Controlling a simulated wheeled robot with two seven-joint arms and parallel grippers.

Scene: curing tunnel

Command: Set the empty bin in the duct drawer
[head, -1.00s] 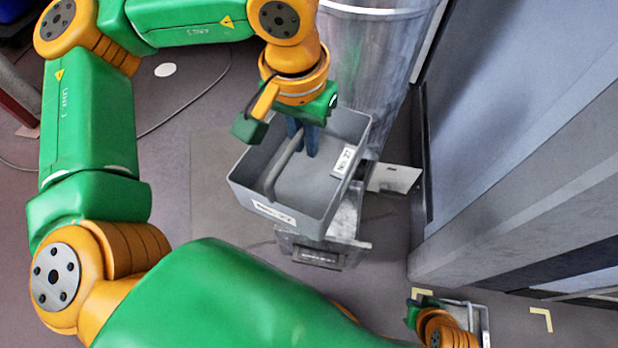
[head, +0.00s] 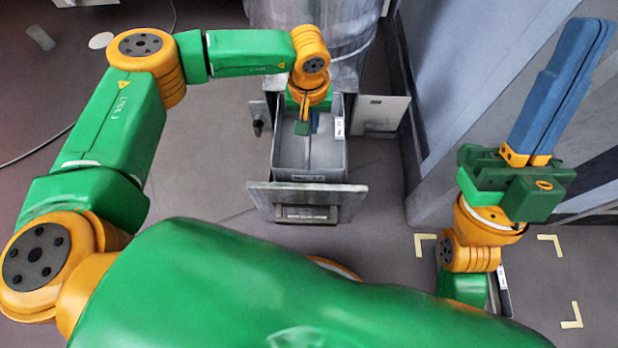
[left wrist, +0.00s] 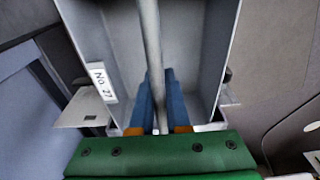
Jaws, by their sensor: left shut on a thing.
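The grey bin (head: 288,150) with a "No. 27" label is upright and looks empty. In the head view it sits within the outline of the open duct drawer (head: 262,197), behind the drawer's front plate. Its underside is hidden, so I cannot tell whether it rests on the drawer floor. My left gripper (head: 312,125) is shut on the bin's bar handle. The left wrist view shows its blue fingers (left wrist: 160,85) around the handle (left wrist: 149,35) inside the bin (left wrist: 200,45). My right gripper (head: 590,22) is raised at the right, empty, with its blue fingers together.
The round metal duct (head: 318,30) stands behind the drawer. A flat plate (head: 383,113) sticks out to its right. A large grey-blue cabinet wall (head: 470,70) is at the right. Yellow corner marks (head: 552,244) lie on the floor there.

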